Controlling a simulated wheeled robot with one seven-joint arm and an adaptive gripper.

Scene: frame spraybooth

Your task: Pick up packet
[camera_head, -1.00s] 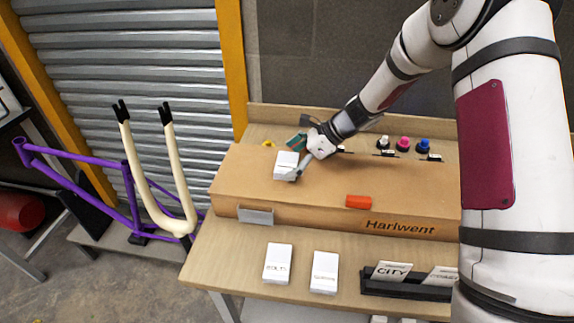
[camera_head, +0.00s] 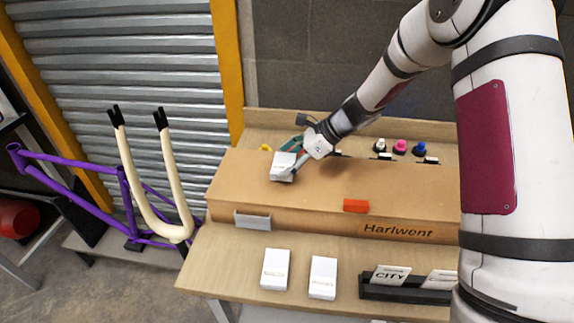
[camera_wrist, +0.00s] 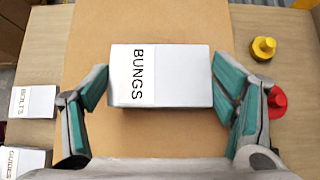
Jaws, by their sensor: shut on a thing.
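A white packet (camera_head: 282,168) with a label reading BUNGS is above or on the cardboard box at its left part. It also shows in the wrist view (camera_wrist: 180,77), lying crosswise between the two teal-padded fingers. My gripper (camera_head: 295,158) is shut on this packet, with one finger at each end. In the head view the packet looks slightly tilted. I cannot tell whether there is a gap under it.
The long cardboard box (camera_head: 237,180) marked Harlwent lies on the wooden table (camera_head: 225,255). An orange block (camera_head: 356,206) sits on the box. Two white packets, (camera_head: 276,269) and (camera_head: 323,278), and a black card rack (camera_head: 400,290) stand in front. Coloured knobs stand behind.

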